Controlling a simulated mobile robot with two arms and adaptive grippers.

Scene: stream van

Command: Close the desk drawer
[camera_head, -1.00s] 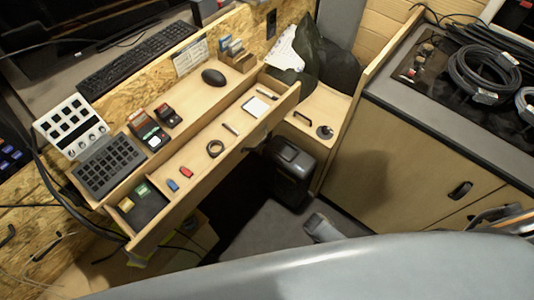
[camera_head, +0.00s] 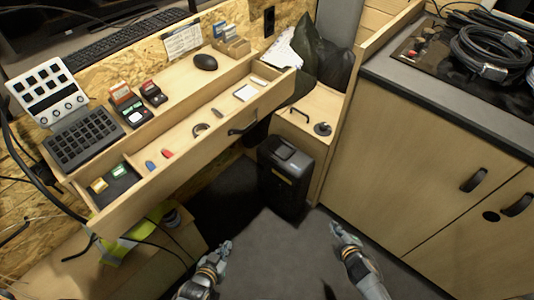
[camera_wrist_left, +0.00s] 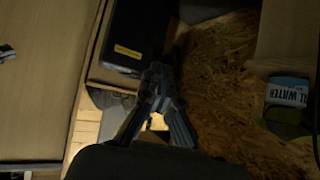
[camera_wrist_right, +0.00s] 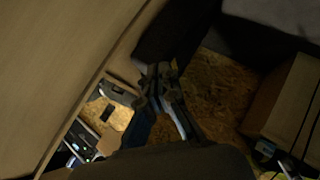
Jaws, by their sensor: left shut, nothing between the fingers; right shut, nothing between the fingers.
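The desk drawer (camera_head: 190,173) is pulled out from the wooden desk (camera_head: 178,83), its inside visible from above. A dark handle (camera_head: 243,128) is on its front panel. Inside lie a blue and a red small item, a ring, a white pad and a dark tray (camera_head: 112,187) with small cards. My left gripper (camera_head: 228,245) is shut and empty, low in front of the drawer and apart from it. It shows in the left wrist view (camera_wrist_left: 161,70). My right gripper (camera_head: 338,228) is shut and empty, further right. It shows in the right wrist view (camera_wrist_right: 160,70).
A black bin (camera_head: 286,178) stands on the floor right of the drawer, beside a low wooden box (camera_head: 310,112). A wooden cabinet (camera_head: 410,160) with dark handles fills the right side. A wooden box with a green-yellow cloth (camera_head: 130,238) is below the drawer. The grey floor between is free.

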